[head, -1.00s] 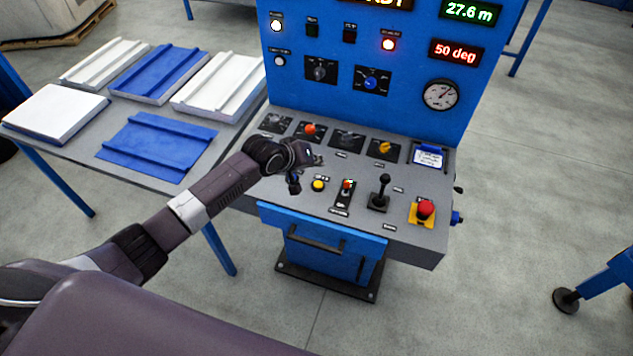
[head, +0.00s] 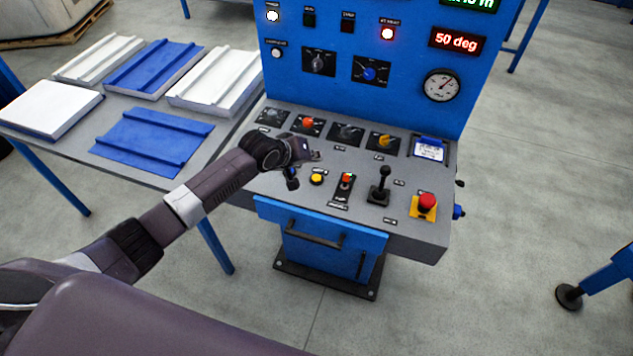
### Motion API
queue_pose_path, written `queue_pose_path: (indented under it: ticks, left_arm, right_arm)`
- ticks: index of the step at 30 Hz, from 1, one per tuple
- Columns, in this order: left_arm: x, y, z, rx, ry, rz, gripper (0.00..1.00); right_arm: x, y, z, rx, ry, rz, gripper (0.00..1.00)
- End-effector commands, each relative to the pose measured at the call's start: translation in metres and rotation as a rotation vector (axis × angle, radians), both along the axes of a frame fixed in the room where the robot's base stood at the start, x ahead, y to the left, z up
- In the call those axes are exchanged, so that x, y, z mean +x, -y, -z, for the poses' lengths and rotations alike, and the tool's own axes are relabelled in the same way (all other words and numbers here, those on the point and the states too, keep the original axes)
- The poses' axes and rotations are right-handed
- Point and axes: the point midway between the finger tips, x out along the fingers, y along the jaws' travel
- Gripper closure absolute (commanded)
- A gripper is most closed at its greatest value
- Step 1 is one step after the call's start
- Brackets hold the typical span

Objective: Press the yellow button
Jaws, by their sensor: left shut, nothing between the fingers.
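The yellow button (head: 317,179) is a small round cap on the grey sloping desk of the blue control panel (head: 330,95). My left gripper (head: 293,184) is shut and empty. Its fingertips point down just left of the yellow button, and a gap shows between them in the picture. How high the fingertips are above the desk is hard to tell. My right gripper is not in the head view.
Right of the button are a small red-topped switch (head: 346,182), a black joystick (head: 381,186) and a red mushroom button (head: 426,203) on a yellow base. Orange (head: 307,123) and yellow (head: 384,141) knobs sit behind. A table with blue and white panels (head: 152,142) stands left.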

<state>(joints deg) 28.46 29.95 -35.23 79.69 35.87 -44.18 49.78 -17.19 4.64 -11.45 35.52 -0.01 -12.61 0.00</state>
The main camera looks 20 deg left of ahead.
Motion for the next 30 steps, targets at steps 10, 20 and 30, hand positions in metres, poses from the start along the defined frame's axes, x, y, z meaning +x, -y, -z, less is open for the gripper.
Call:
queue_pose_path:
  ticks: [10,20,30]
  left_arm:
    - [0.0,0.0,0.045,-0.001,-0.001,-0.002,1.0]
    - [0.0,0.0,0.057,-0.001,0.001,-0.001,1.0]
    - [0.0,0.0,0.057,0.0,0.001,-0.001,1.0]
  right_arm:
    - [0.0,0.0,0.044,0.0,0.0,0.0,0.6]
    - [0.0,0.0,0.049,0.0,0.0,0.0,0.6]
    - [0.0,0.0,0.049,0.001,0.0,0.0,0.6]
